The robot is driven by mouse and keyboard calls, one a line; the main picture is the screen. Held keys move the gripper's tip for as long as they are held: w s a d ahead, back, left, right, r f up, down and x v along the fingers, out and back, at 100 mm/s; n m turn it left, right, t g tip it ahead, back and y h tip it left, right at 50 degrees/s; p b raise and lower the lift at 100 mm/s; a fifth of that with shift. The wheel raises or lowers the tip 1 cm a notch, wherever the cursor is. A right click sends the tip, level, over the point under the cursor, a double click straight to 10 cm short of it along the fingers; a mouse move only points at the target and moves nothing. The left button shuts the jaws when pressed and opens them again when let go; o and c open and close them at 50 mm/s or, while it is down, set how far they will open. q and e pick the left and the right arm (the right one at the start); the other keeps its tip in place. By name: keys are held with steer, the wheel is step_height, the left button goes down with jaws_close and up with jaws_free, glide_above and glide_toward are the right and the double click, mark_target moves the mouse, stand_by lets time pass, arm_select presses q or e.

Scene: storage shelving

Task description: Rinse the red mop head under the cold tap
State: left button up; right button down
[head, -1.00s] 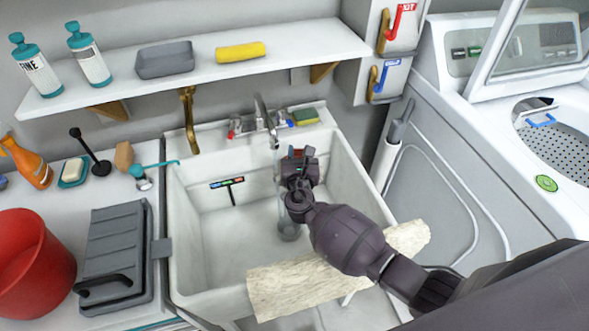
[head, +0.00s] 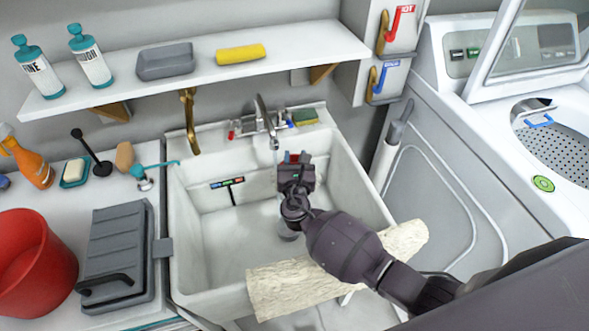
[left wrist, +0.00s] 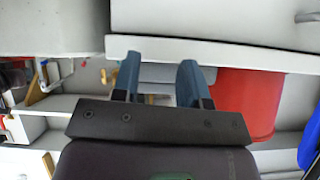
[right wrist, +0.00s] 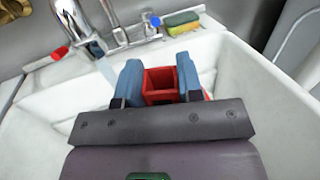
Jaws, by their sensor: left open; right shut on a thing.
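My right gripper (head: 293,160) is over the sink (head: 215,255), below the tap spout (head: 266,118). In the right wrist view, the right gripper (right wrist: 158,85) is shut on a red, square, hollow piece (right wrist: 160,84), which I take as the red mop head. Only this part shows between the blue fingers. The spout (right wrist: 78,25) is at its upper left, and a pale stream (right wrist: 107,70) seems to fall beside the left finger. The blue-marked tap handle (right wrist: 152,20) is behind. My left gripper (left wrist: 157,85) is open and empty, outside the head view.
A red bucket (head: 35,262) and a grey lidded box (head: 115,255) stand left of the sink. A shelf (head: 200,70) is above, a washing machine (head: 470,150) to the right. The sink's left half is mostly open.

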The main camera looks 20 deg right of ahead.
steer(key=shift+s+r+p, duration=0.1)
steer(key=shift+s+p, duration=0.2)
steer(key=shift+s, duration=0.55)
steer(key=shift+p+v, duration=0.55)
steer(key=shift+v, duration=1.05)
steer(key=shift+s+d, duration=0.1)
steer(key=shift+s, duration=0.6)
arm_select(q)
steer(key=shift+w+r, duration=0.15)
steer(key=shift+r, duration=0.55)
steer(key=shift+w+r, duration=0.1)
steer(key=shift+r, duration=0.55)
steer(key=shift+w+r, duration=0.1)
steer(key=shift+w, duration=0.05)
steer(key=shift+w+r, duration=0.2)
steer(key=shift+w, duration=0.15)
steer(key=shift+s, duration=0.15)
